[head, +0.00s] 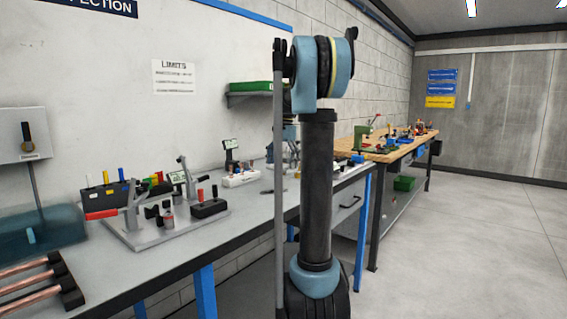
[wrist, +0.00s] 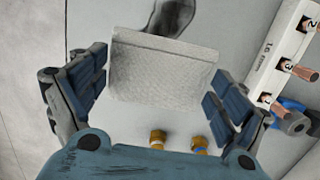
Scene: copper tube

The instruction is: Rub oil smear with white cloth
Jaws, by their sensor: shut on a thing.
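My gripper (wrist: 161,66) is shut on the white cloth (wrist: 160,78), a textured pad spanning the space between the two blue-padded fingers in the wrist view. A dark smear (wrist: 173,14) lies on the pale grey bench top just beyond the cloth's far edge, near the top of the wrist view. The cloth appears to cover the near end of the smear. I cannot tell whether the cloth touches the bench top. In the head view my arm stands in front of the work spot, and cloth and smear are hidden there.
A white numbered rack (wrist: 270,62) with copper tube ends stands right of my gripper. Two brass pieces (wrist: 158,137) show between cloth and gripper body. In the head view, a tube-bending fixture (head: 150,220) and copper tubes (head: 30,280) occupy the bench's left part.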

